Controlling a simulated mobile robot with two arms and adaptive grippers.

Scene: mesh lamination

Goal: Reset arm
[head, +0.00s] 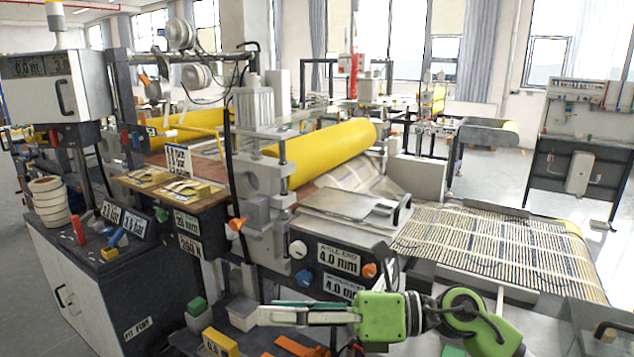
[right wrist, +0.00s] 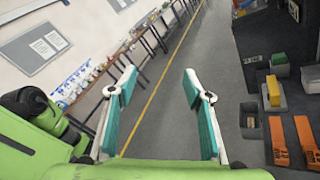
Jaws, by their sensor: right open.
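My right arm, green with dark joints, comes in at the lower right of the head view. Its right gripper (head: 262,315) points left, in front of the laminating machine's lower front. In the right wrist view the right gripper (right wrist: 160,88) shows two teal-padded fingers spread wide apart. It is open, with nothing between the fingers, only grey floor with a yellow line beyond. My left gripper is in neither view.
The laminating machine (head: 265,205) with a yellow roll (head: 320,152) stands behind the gripper. A slatted conveyor (head: 490,250) lies to the right. Small bins, a yellow block (head: 220,343) and orange tools (head: 300,347) sit below and near the gripper. Open floor shows in the right wrist view.

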